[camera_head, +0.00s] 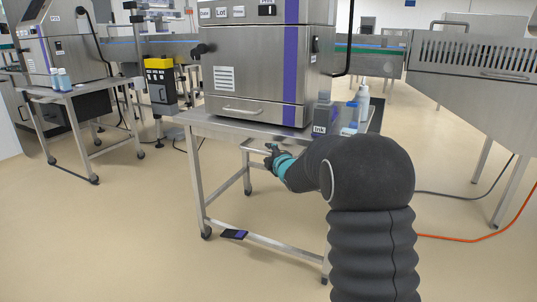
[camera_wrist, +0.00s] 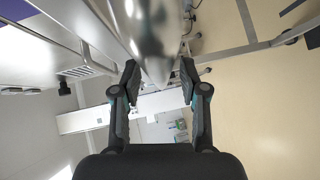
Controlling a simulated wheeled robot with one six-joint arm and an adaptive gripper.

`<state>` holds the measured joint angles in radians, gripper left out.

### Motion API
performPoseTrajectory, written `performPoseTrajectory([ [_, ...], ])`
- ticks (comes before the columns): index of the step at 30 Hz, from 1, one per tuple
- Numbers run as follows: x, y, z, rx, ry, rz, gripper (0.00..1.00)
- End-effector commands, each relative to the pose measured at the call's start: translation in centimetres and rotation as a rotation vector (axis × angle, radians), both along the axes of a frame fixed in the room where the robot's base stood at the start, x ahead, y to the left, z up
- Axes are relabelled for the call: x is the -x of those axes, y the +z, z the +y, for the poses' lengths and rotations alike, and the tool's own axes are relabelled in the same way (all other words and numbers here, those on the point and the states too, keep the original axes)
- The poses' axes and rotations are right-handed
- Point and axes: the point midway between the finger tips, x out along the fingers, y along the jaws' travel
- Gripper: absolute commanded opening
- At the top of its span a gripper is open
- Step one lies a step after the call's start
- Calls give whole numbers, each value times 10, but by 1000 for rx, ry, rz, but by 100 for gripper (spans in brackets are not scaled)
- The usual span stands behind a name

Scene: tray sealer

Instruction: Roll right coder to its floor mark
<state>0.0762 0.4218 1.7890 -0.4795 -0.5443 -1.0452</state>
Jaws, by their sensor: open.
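The right coder (camera_head: 260,75) is a steel machine with a purple stripe. It stands upright on a wheeled steel cart (camera_head: 205,180). A steel handle bar (camera_head: 262,148) sticks out from the cart's near side. My gripper (camera_head: 271,154) is at this bar; in the wrist view my gripper (camera_wrist: 159,75) has its fingers apart, with a shiny rounded metal bar (camera_wrist: 150,30) between and beyond the tips. I cannot tell whether they touch it.
An ink box (camera_head: 323,120) and bottles (camera_head: 362,100) stand on the cart's right end. Another coder (camera_head: 62,45) on a cart is at the left. A conveyor machine (camera_head: 470,65) is at the right. An orange cable (camera_head: 480,238) lies on the floor. Front-left floor is clear.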

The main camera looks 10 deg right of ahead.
Motion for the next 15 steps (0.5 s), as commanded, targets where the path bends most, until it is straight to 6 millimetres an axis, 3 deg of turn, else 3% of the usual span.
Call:
performPoseTrajectory([
  [13, -10, -2, 2, -1, 0, 0, 43],
  [15, -10, -2, 2, -1, 0, 0, 26],
])
